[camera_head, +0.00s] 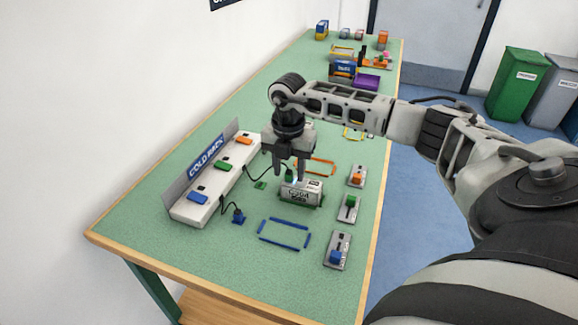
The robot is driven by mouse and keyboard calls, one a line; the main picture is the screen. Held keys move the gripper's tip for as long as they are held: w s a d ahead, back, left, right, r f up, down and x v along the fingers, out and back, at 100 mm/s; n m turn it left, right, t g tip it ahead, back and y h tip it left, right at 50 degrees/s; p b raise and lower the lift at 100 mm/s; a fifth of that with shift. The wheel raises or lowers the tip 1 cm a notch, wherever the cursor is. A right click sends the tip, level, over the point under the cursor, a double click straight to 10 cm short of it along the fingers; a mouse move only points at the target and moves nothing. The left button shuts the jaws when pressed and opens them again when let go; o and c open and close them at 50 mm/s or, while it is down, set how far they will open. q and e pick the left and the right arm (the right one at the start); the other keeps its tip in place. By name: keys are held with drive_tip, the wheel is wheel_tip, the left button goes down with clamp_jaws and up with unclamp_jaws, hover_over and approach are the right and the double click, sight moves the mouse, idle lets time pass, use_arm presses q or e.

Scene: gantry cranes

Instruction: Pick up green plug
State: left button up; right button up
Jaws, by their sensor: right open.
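My right gripper (289,170) points down over the table. Its two fingers are apart, one on each side of the plug in the picture. I cannot tell whether a finger touches it. A grey-white labelled block (301,194) sits just below and right of the plug in the picture. My left gripper is out of view.
A blue plug (238,215) stands left of a blue outline (285,234). Orange (356,176), green (348,209) and blue (337,251) switch units line the right edge. An orange outline (318,167) lies behind the block. A purple box (367,82) and other items stand farther back.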

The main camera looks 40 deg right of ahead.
drive_tip(key=shift+c, duration=0.3)
clamp_jaws()
drive_tip(key=shift+r, duration=0.1)
